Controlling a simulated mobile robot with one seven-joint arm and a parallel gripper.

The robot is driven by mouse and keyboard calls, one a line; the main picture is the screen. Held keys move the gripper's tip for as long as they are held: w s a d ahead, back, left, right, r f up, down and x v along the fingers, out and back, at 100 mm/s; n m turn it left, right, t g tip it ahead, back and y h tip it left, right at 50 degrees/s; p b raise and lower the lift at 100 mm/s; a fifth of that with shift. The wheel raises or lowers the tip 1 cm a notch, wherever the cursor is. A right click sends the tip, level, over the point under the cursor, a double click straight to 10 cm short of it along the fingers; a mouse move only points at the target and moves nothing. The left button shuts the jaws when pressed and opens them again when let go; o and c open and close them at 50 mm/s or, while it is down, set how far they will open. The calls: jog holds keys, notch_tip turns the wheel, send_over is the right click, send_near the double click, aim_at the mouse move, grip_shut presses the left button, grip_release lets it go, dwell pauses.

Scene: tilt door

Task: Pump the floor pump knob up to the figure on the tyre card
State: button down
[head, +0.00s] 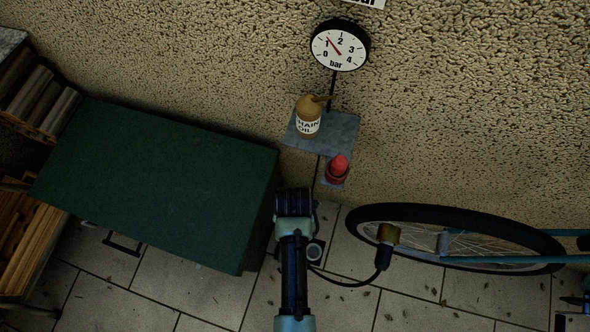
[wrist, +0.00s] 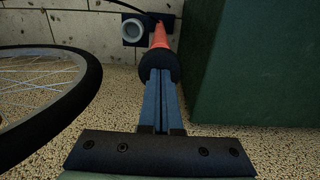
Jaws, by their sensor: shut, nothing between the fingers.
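In the wrist view, the floor pump has an orange-red barrel (wrist: 160,36) with a round black knob (wrist: 159,66) on top. My gripper (wrist: 162,76) is shut and empty, its fingertips right over the knob; I cannot tell whether they touch. In the head view my arm hides most of the pump. The round gauge (head: 340,46) on the wall is marked 0 to 4 bar, its red needle between 1 and 2, closer to 1. The tyre card (head: 366,3) is cut off by the top edge; only part of "bar" shows, its figure is out of view.
A green cabinet (head: 160,185) stands close left of my arm. A bicycle wheel (head: 455,236) is at the right. A small shelf (head: 340,128) holds a chain oil bottle (head: 308,114); a red capped item (head: 338,168) sits below it. A hose (head: 350,284) crosses the floor.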

jog(key=shift+f, duration=0.9)
jog(key=shift+b, duration=0.3)
jog(key=shift+f+b, duration=0.45)
jog(key=shift+f, duration=0.3)
notch_tip(320, 180, up, 8)
jog(key=p, duration=0.8)
jog(key=shift+f, duration=0.1)
jog(key=shift+w, duration=0.1)
jog(key=shift+r+p, duration=1)
jog(key=shift+p, duration=0.2)
